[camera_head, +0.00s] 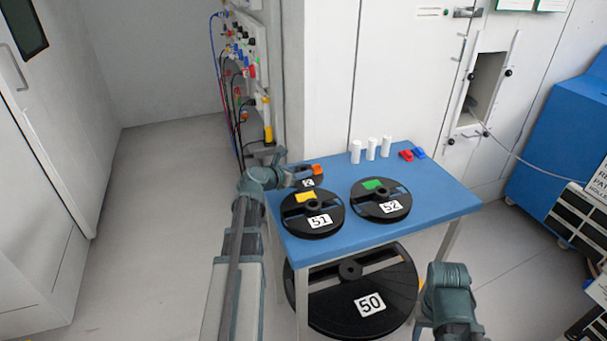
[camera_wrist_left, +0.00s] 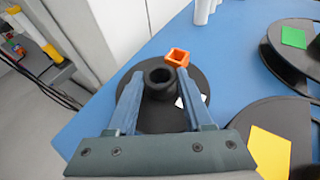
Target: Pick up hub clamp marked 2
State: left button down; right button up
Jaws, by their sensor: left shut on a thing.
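The hub clamp marked 2 (camera_head: 308,184) is a small black disc with a raised hub and a white label, at the table's far left corner. In the left wrist view its dark hub (camera_wrist_left: 160,83) stands between the fingers, and the label is partly hidden by one finger. An orange block-like part (camera_wrist_left: 177,57) sits at the hub's edge. My left gripper (camera_head: 299,174) reaches in from the left and is shut on the clamp's hub, with the disc appearing to rest on the blue table. My right arm shows at the lower right of the head view; its gripper is out of view.
Reels 51 (camera_head: 325,230) and 52 (camera_head: 377,212) lie on the blue table (camera_head: 425,188), with 51 close to the clamp. White cylinders (camera_head: 371,149) and red and blue pieces (camera_head: 412,155) stand behind. Reel 50 (camera_head: 400,290) is below. A wall panel with cables (camera_head: 240,75) rises behind left.

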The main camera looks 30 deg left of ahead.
pick_arm(q)
notch_tip(320, 180, up, 10)
jog(key=p, duration=1)
